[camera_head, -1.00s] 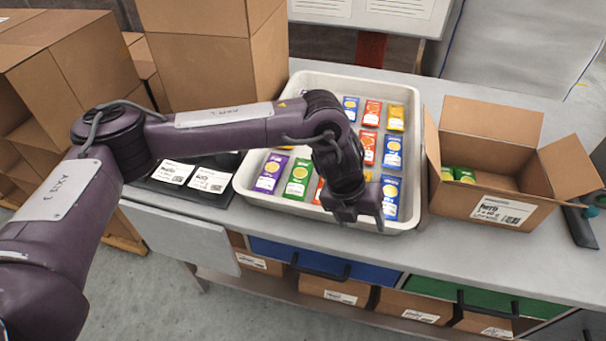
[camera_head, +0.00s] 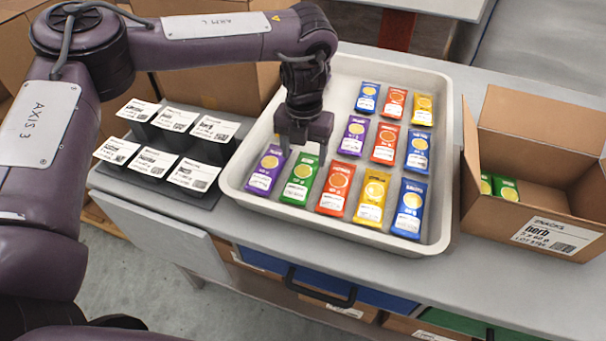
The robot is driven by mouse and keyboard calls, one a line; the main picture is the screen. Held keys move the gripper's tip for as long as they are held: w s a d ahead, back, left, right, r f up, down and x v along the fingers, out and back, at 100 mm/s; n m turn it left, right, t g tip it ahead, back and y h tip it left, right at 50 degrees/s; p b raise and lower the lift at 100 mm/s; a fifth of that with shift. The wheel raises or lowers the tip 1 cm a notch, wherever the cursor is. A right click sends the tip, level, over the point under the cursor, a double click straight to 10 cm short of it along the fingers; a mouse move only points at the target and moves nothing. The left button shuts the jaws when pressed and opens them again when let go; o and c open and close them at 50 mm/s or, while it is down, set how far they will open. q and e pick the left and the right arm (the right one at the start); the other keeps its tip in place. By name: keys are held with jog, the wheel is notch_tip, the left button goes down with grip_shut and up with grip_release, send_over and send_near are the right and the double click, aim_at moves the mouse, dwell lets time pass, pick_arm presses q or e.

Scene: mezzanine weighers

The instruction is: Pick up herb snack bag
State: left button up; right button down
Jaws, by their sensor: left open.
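The herb snack bag is the green bag (camera_head: 299,181) lying in the front row of the white tray (camera_head: 436,243), between a purple bag (camera_head: 266,170) and a red bag (camera_head: 336,188). My left gripper (camera_head: 303,148) points down over the tray, just behind the green bag in the picture. Its jaws are open, and nothing shows held between them. I cannot tell its exact height above the bags. The open carton (camera_head: 480,220) at the right carries a label reading "herb" and has green bags (camera_head: 499,187) inside. My right gripper is not in view.
Several other bags, blue, red, yellow and purple, lie in rows in the tray. A black stand with white cards (camera_head: 193,175) is left of the tray. Large cartons stand behind it. The counter strip (camera_head: 461,90) between tray and carton is clear.

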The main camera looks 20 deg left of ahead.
aim_at(306, 165)
pick_arm(q)
jog(key=f, duration=0.1)
jog(key=f+p, duration=0.1)
jog(key=shift+w+d+f, duration=0.1)
jog(key=shift+d+f, duration=0.1)
jog(key=shift+f, duration=0.1)
notch_tip(306, 165, down, 2)
jog(key=shift+f, duration=0.15)
jog(key=c, duration=0.7)
jog(key=shift+c, duration=0.3)
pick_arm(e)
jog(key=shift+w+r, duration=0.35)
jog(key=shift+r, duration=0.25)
pick_arm(q)
jog(key=shift+w+r, duration=0.1)
jog(key=shift+r, duration=0.1)
